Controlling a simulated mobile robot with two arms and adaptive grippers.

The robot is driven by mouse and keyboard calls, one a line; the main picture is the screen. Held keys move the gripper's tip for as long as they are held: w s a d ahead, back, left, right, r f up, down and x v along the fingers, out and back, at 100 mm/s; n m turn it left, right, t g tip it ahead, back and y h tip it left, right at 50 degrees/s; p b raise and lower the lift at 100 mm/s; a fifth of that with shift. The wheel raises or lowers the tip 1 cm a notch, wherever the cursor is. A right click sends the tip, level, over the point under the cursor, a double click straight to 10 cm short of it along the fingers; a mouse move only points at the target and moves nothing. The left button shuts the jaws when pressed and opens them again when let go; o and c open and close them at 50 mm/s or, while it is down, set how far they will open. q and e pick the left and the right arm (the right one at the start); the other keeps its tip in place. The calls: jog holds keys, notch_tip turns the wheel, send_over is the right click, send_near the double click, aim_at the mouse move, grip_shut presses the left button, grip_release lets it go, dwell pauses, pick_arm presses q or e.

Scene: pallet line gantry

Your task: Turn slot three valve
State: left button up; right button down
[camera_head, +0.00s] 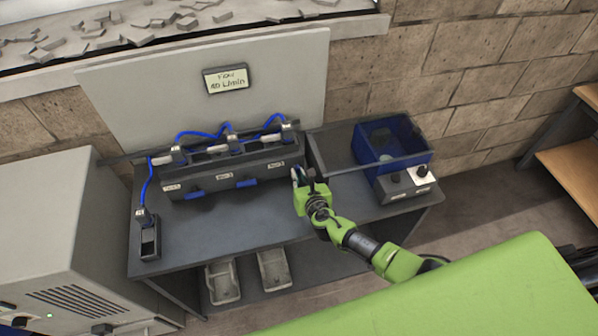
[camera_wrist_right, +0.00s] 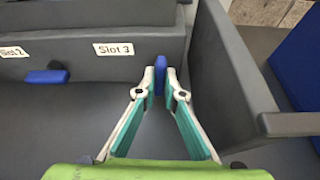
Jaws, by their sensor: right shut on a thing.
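The dark grey slot block (camera_head: 185,183) stands on the workbench, with slot labels along its front. In the right wrist view the "Slot 3" label (camera_wrist_right: 114,49) is up and left of my gripper. My right gripper (camera_wrist_right: 161,86) is shut on the blue slot three valve handle (camera_wrist_right: 160,77), with a fingertip on each side. The handle looks narrow and upright between the tips, while the slot two handle (camera_wrist_right: 46,76) lies wide. In the head view my right gripper (camera_head: 298,177) is at the block's right end and hides this handle. My left gripper is out of view.
A dark panel (camera_wrist_right: 228,80) stands close to the right of my gripper. A blue bin (camera_head: 392,142) and a small switch box (camera_head: 405,184) sit at the bench's right. A small tubed holder (camera_head: 149,243) stands at the front left. The bench (camera_head: 225,222) before the block is clear.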

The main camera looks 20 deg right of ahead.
jog(key=shift+n, duration=0.4)
dwell(0.3)
jog(key=c, duration=2.1)
grip_release()
jog(key=shift+c, duration=0.2)
jog(key=shift+s, duration=0.15)
jog(key=v, duration=1.1)
jog(key=shift+s+a+r, duration=0.25)
jog(key=shift+s, duration=0.1)
